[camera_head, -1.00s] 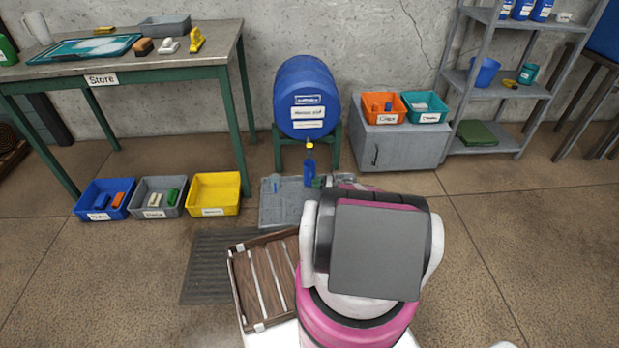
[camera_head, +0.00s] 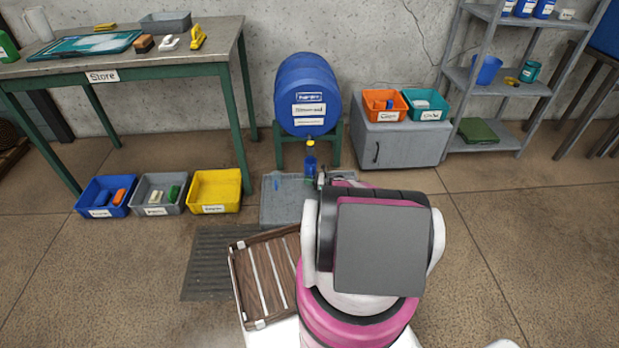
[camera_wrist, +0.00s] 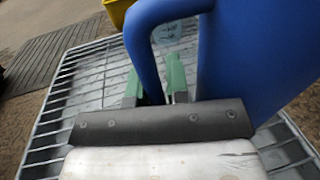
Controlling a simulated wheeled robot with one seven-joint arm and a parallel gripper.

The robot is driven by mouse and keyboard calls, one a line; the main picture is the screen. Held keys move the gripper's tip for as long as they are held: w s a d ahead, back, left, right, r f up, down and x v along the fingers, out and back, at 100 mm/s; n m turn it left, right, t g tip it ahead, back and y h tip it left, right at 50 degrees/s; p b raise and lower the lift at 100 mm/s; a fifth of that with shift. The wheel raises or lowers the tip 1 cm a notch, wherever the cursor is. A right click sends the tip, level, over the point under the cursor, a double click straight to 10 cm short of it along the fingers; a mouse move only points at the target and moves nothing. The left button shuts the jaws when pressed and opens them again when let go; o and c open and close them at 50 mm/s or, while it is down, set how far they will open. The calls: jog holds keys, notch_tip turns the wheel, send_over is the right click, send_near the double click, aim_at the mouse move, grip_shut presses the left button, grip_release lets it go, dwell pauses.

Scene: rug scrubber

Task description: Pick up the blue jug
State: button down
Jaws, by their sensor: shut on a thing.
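The blue jug (camera_head: 310,168) is upright under the yellow tap of the blue barrel (camera_head: 307,95), over the grey grated tray (camera_head: 283,208). In the wrist view the jug's body (camera_wrist: 262,55) fills the right side, and its handle loops down on the left. My gripper (camera_wrist: 155,88) has its green fingers closed on the lower part of the handle. In the head view my arm hides most of my gripper (camera_head: 321,180). The jug's base is hard to see.
Blue, grey and yellow bins (camera_head: 214,191) line the floor at left. A grey cabinet (camera_head: 405,143) stands right of the barrel. A wooden crate (camera_head: 262,280) is beside my arm.

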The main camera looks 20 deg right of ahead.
jog(key=shift+r, duration=0.1)
jog(key=shift+r, duration=0.6)
jog(key=r+v, duration=0.2)
jog(key=v, duration=1.6)
